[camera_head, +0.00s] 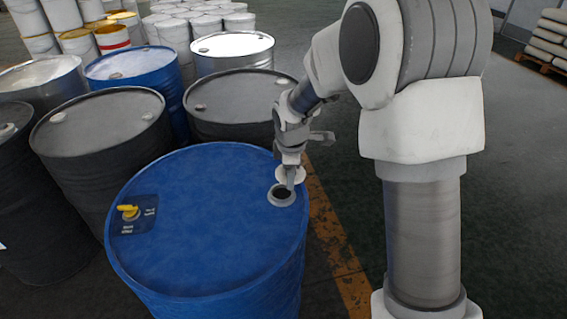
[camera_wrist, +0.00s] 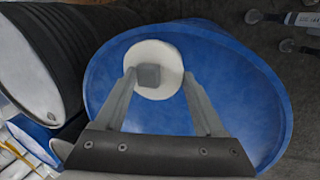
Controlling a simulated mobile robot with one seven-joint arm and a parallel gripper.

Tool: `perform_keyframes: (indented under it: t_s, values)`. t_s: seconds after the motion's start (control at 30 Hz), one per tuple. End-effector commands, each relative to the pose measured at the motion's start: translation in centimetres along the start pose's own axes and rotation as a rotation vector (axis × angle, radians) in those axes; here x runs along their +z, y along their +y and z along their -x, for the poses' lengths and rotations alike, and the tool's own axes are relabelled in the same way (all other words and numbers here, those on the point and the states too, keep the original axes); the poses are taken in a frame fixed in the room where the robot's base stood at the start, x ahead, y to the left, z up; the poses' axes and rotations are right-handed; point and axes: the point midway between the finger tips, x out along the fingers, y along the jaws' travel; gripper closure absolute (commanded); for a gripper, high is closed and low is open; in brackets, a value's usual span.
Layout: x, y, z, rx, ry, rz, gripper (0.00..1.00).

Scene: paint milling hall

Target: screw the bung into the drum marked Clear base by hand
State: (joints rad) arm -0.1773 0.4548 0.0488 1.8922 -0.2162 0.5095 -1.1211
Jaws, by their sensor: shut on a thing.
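A blue drum (camera_head: 205,225) stands upright in the front middle of the head view. Its lid fills much of the wrist view (camera_wrist: 235,85). The lid has a round, dark open bung hole with a pale rim (camera_head: 282,195) near its right edge. My gripper (camera_head: 289,178) is shut on the white round bung (camera_wrist: 147,55), which has a grey square boss in its middle. The bung is tilted in the head view and appears just above and behind the hole, apart from it. In the wrist view the bung hides the hole. I cannot read the drum's marking.
Black drums (camera_head: 100,125) and another blue drum (camera_head: 135,70) stand close behind and left. White pails (camera_head: 205,15) are stacked farther back. Open floor lies right, past a yellow line (camera_head: 335,245).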

Motion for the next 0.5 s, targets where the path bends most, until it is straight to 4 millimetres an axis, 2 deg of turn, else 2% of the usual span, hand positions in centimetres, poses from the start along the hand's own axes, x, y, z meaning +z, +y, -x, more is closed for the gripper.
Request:
perform_keyframes:
  t_s: [0.2, 0.5]
  values:
    - [-1.2, 1.3, 0.2, 0.001, 0.06, 0.184, 0.84]
    - [-1.9, 1.8, 0.2, 0.001, 0.087, 0.278, 0.84]
